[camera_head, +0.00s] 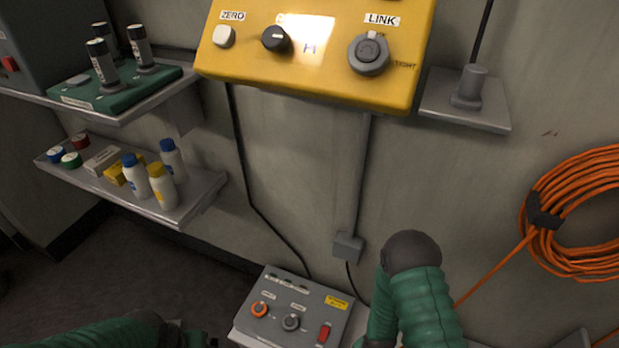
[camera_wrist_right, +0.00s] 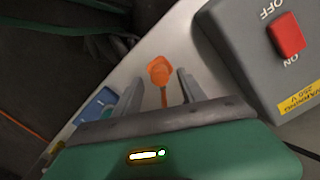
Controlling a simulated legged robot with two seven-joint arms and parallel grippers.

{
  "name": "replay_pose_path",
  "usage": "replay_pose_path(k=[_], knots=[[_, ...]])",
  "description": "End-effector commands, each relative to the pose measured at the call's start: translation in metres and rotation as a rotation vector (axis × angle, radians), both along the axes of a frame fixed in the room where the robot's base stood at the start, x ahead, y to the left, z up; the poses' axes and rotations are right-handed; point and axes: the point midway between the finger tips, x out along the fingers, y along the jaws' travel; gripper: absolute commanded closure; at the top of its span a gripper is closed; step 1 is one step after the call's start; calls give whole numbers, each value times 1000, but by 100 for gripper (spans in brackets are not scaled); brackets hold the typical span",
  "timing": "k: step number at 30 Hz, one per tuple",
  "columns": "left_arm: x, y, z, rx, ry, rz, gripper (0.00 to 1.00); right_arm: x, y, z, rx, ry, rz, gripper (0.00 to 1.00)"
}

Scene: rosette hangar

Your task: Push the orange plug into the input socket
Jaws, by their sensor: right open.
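The orange plug (camera_wrist_right: 159,70) lies on a pale shelf surface in the right wrist view, with its orange cord running back between my fingers. My right gripper (camera_wrist_right: 157,88) is open, its fingers on either side of the plug and cord with gaps visible. In the head view a grey box (camera_head: 278,283) at the bottom has an orange-ringed socket (camera_head: 260,309) and a grey socket (camera_head: 291,322); their small labels are hard to read. The orange-ringed socket looks empty. My right gripper is hidden below the head view's edge. My left gripper (camera_head: 195,338) shows only partly at the bottom left.
The grey box has a red switch (camera_head: 324,333), also in the right wrist view (camera_wrist_right: 287,34). A blue object (camera_wrist_right: 95,106) lies left of my right fingers. A yellow panel (camera_head: 320,50) hangs above. Bottles stand on a left shelf (camera_head: 190,205). An orange cable coil (camera_head: 575,215) hangs at right.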

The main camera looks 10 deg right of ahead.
Motion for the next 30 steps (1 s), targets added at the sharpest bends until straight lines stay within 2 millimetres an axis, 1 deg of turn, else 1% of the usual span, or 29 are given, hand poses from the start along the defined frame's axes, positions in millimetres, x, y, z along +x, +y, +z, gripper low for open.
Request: replay_pose_path(k=[1, 3, 8, 24, 30], knots=[[0, 0, -9, 0, 0, 0, 0, -1, 0, -12, 0, 2, 0, 52], [0, 0, -14, 0, 0, 0, 0, -1, 0, -22, 0, 1, 0, 52], [0, 0, -21, 0, -1, 0, 0, -1, 0, -34, 1, 0, 0, 52], [0, 0, -20, 0, -1, 0, 0, 0, 0, -34, 0, 0, 0, 52], [0, 0, -16, 0, -1, 0, 0, 0, 0, -33, 1, 0, 0, 52]])
